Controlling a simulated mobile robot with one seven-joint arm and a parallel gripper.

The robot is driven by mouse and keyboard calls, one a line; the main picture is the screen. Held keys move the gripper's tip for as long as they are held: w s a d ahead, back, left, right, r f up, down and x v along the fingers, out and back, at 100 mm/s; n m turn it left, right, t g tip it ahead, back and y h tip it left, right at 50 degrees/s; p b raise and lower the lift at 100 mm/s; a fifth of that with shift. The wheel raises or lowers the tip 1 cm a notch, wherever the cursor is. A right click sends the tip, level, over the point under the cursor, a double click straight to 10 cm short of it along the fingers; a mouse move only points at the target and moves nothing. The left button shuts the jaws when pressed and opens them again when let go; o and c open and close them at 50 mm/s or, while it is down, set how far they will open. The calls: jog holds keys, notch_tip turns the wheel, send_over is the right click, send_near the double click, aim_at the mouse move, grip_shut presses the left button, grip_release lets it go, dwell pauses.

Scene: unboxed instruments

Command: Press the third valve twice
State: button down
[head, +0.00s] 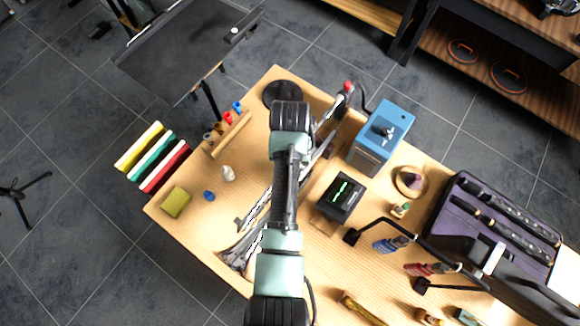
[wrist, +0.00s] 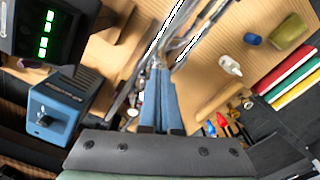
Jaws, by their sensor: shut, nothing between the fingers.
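A silvery brass instrument (head: 258,210) lies across the wooden table, partly hidden beneath my arm. Its flared end is at lower left and thin tubing reaches toward the upper right. In the wrist view its shiny tubing (wrist: 177,30) runs just beyond and beside my fingertips. The separate valves, including the third, cannot be made out in either view. My gripper (wrist: 161,70) is shut and empty, its two bluish fingers together and pointing at the tubing. I cannot tell whether they touch it. In the head view the fingers are hidden under my wrist.
A blue box (head: 385,135) and a dark device with a green display (head: 341,196) stand right of my arm. A rack with coloured pieces (head: 229,133), a white bottle (head: 228,173) and a yellow block (head: 176,201) are left. A purple case (head: 465,240) is far right.

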notch_tip(320, 180, up, 7)
jog(key=p, duration=0.7)
dwell(0.5)
